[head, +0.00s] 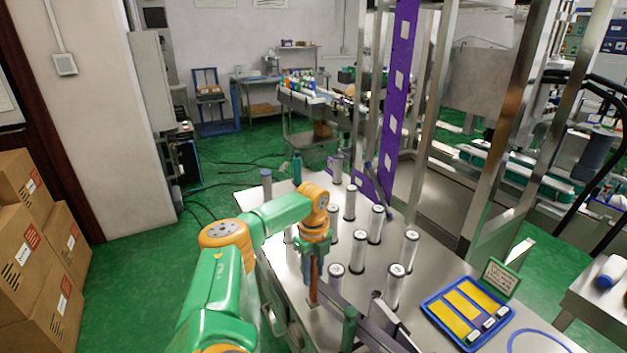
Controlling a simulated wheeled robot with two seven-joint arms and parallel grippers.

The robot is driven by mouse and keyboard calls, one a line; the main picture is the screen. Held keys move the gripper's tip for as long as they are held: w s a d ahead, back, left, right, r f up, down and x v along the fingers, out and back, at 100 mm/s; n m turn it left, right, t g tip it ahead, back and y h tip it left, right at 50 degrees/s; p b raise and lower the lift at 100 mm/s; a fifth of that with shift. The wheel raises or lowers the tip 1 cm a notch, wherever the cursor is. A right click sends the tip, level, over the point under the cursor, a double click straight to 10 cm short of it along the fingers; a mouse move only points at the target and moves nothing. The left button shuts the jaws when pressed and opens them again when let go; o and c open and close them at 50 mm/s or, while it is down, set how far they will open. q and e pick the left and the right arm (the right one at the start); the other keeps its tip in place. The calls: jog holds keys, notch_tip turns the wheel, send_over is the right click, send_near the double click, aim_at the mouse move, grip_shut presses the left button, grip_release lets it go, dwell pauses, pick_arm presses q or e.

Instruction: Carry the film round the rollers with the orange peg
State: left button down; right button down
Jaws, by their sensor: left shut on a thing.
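The purple film (400,95) with pale patches hangs down from the top of the picture. Its lower part (364,186) runs among the back rollers. Several upright silver rollers with pale tops, such as the front one (395,287) and a middle one (350,203), stand on the steel table (435,262). My left gripper (313,262) points down at the table's left side, left of the front rollers. It is shut on the orange peg (312,288), which looks brownish-orange and upright below it. Whether film touches the peg is unclear. My right gripper is not in view.
A blue tray (430,308) with yellow pieces lies at the table's right, beside a small green-framed sign (501,277). A short green post (349,328) and a dark bar stand near the front. Steel uprights (508,190) rise at right. Cardboard boxes (28,215) are stacked at left.

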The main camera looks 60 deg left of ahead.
pick_arm(q)
notch_tip(320, 180, down, 2)
jog(key=shift+f+b, duration=0.1)
jog(key=shift+b, duration=0.4)
jog(key=shift+f, duration=0.2)
grip_release()
jog(key=shift+s, duration=0.1)
dwell(0.3)
